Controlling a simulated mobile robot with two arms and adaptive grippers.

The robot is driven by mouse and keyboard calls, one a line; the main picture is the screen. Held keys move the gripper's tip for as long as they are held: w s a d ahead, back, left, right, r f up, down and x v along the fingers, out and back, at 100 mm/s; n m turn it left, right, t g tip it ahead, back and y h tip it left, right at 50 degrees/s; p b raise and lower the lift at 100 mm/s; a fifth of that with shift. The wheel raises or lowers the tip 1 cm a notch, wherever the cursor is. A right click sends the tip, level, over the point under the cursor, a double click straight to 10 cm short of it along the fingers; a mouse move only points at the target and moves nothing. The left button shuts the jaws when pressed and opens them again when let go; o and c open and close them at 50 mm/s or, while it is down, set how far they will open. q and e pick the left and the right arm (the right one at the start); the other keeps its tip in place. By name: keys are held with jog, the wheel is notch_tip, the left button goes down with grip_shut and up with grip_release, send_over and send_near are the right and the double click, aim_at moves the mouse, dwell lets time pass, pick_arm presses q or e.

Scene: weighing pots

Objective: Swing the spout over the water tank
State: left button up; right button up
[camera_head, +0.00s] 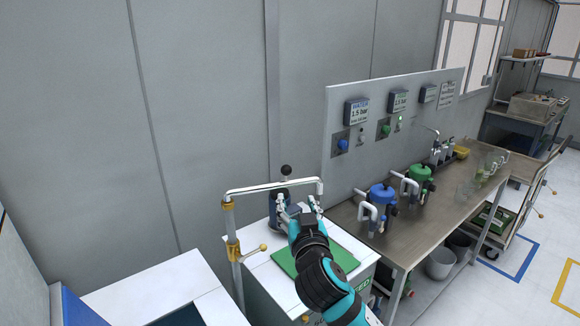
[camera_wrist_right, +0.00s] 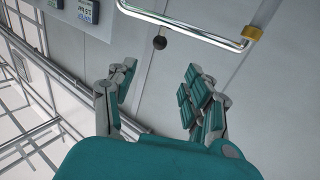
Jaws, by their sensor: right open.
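The spout (camera_head: 275,188) is a shiny pipe running right from a brass collar on an upright post (camera_head: 236,270), with its tip bent down at the right end. In the right wrist view the spout (camera_wrist_right: 185,25) crosses the top, beyond the fingertips. My right gripper (camera_head: 298,204) is open and empty, just below the spout near its bent end; its spread fingers also show in the wrist view (camera_wrist_right: 158,88). A white box (camera_head: 150,285) with a dark opening at the lower left may be the water tank; I cannot tell for certain. My left gripper is not in view.
A green mat (camera_head: 340,257) lies on the white bench. To the right, a steel table (camera_head: 440,205) carries blue and green pots. A grey wall closes the back.

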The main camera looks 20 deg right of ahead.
jog(key=p, duration=0.2)
send_near(287, 173)
jog(key=w, duration=0.3)
jog(key=w+d+p, duration=0.1)
jog(key=w, duration=0.2)
jog(key=w+p, duration=0.1)
jog(key=w, duration=0.2)
jog(key=shift+w+d, duration=0.1)
jog(key=shift+d, duration=0.1)
jog(key=shift+w+d, duration=0.1)
jog(key=shift+w, duration=0.4)
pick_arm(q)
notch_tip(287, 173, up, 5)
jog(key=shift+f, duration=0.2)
pick_arm(e)
jog(key=shift+w, duration=0.1)
jog(key=shift+c, duration=0.4)
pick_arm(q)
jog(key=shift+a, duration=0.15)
pick_arm(e)
grip_shut()
